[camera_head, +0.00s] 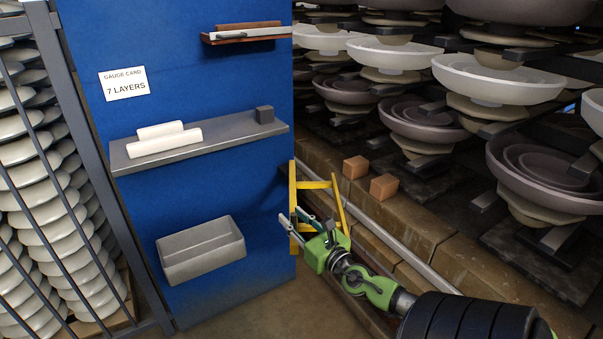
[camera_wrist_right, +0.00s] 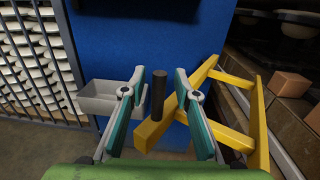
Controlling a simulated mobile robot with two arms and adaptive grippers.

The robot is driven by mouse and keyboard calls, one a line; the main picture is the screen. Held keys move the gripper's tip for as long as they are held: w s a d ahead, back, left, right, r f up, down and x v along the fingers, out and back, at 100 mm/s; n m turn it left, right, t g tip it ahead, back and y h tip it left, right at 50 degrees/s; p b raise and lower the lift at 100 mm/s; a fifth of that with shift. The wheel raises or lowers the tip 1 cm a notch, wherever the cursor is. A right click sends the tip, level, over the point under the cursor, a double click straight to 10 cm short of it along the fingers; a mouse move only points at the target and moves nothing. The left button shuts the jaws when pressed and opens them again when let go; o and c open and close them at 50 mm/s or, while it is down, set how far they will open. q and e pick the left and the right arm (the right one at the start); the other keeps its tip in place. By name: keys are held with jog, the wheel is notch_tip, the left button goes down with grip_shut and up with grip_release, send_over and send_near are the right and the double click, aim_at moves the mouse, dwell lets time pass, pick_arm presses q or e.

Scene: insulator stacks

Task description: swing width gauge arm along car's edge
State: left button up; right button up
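The yellow width gauge arm (camera_head: 294,200) is a frame of yellow bars near the right edge of the blue panel, beside the car's edge (camera_head: 420,228). In the right wrist view, the gauge arm (camera_wrist_right: 243,128) has a dark upright round handle (camera_wrist_right: 158,96) on its near bar. My right gripper (camera_head: 291,215) is in front of the gauge arm. In the right wrist view, the gripper (camera_wrist_right: 160,78) is open, with the handle between its spread fingers. I see no clear contact with either finger. My left gripper is not in view.
Two orange-brown blocks (camera_head: 384,187) sit on the car's ledge, near stacked insulators (camera_head: 500,80). The blue panel (camera_head: 190,70) carries a shelf (camera_head: 225,134) with white pieces, and a grey bin (camera_head: 200,250). A barred rack (camera_head: 50,180) stands at left.

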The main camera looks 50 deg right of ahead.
jog(key=v, duration=1.1)
jog(key=shift+s, duration=0.35)
